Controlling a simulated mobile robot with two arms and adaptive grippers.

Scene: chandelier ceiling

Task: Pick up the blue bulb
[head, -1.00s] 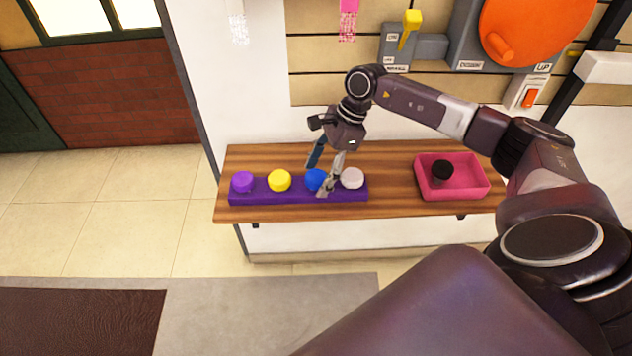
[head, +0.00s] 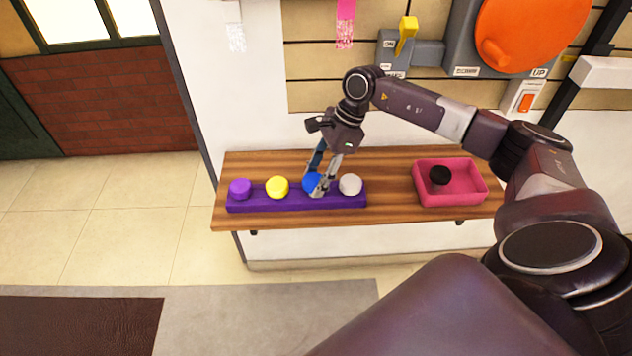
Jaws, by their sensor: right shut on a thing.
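The blue bulb (head: 311,182) sits in the purple holder (head: 257,205) on the wooden shelf, between a yellow bulb (head: 277,187) and a white bulb (head: 350,185). A purple bulb (head: 240,188) is at the holder's left end. My right gripper (head: 314,186) points down from above, its fingers shut on the blue bulb. One finger partly covers the bulb's right side. The blue bulb still shows at the height of its neighbours in the holder. My left gripper is not in view.
A pink tray (head: 480,197) with a black bulb (head: 440,176) in it stands on the right of the wooden shelf (head: 390,212). A yellow lever (head: 406,35), an orange wheel (head: 535,25) and a switch (head: 525,103) are on the wall behind. Shelf between holder and tray is clear.

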